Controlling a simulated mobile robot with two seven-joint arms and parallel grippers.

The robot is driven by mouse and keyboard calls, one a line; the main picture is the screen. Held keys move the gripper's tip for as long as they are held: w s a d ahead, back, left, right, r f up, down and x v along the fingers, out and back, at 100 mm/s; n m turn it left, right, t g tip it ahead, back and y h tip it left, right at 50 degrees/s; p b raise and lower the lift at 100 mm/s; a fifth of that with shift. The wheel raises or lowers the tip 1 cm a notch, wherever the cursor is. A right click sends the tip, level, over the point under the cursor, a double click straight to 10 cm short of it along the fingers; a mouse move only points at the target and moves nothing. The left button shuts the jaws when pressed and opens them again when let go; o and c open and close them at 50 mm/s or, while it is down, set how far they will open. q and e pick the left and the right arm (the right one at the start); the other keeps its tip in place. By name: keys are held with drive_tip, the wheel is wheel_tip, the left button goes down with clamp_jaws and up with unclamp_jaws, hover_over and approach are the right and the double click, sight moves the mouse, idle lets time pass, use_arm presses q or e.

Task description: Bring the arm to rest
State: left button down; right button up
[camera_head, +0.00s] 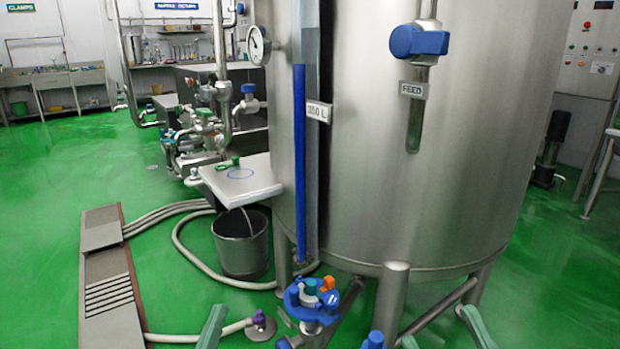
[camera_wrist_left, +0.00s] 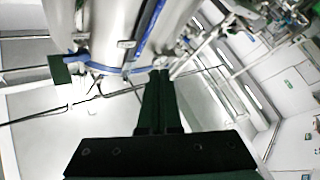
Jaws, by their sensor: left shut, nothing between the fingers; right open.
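My left gripper (camera_head: 213,325) shows at the bottom edge of the head view as one narrow green piece. In the left wrist view my left gripper (camera_wrist_left: 160,74) has its two dark green fingers together, with nothing between them. My right gripper (camera_head: 441,330) is at the bottom right of the head view, its two green fingers wide apart and nothing seen between them. Both grippers are in front of the large steel tank (camera_head: 460,170), apart from each other. Most of both arms is out of view.
A blue valve with an orange part (camera_head: 312,300) stands between my grippers. A steel bucket (camera_head: 241,245) is under a small white shelf (camera_head: 240,182) beside the tank. Green floor (camera_head: 60,190) is open further left.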

use_arm(q)
drive_tip(key=s+d+r+m+h, duration=0.2)
drive_tip(key=s+r+m+h, duration=0.9)
drive_tip(key=s+r+m, duration=0.55)
drive_tip(key=w+a+f+n+g+y+p, duration=0.2)
drive_tip(key=w+f+n+g+y+p, duration=0.2)
drive_tip(key=w+f+n+y+p, duration=0.8)
use_arm(e)
drive_tip(key=w+d+f+m+g+h+p, duration=0.35)
drive_tip(key=w+f+m+h, duration=0.4)
drive_tip(key=h, duration=0.25)
use_arm(q)
drive_tip(key=s+a+f+m+g+y+p, duration=0.1)
drive_tip(key=s+f+m+g+p, duration=0.1)
drive_tip(key=s+f+g+p, duration=0.7)
drive_tip(key=s+f+p, duration=0.1)
drive_tip(key=s+f, duration=0.1)
drive_tip(key=s, duration=0.2)
drive_tip(key=shift+a+f+p, duration=0.15)
drive_tip(key=shift+a+p, duration=0.25)
use_arm(e)
drive_tip(key=s+f+m+g+h, duration=0.3)
drive_tip(key=s+f+g, duration=0.6)
drive_tip(key=f, duration=0.4)
drive_tip(key=shift+s+d+f, duration=0.3)
drive_tip(key=shift+s+f, duration=0.05)
use_arm(q)
drive_tip(key=shift+w, duration=0.1)
use_arm(e)
drive_tip(key=shift+m+g, duration=0.25)
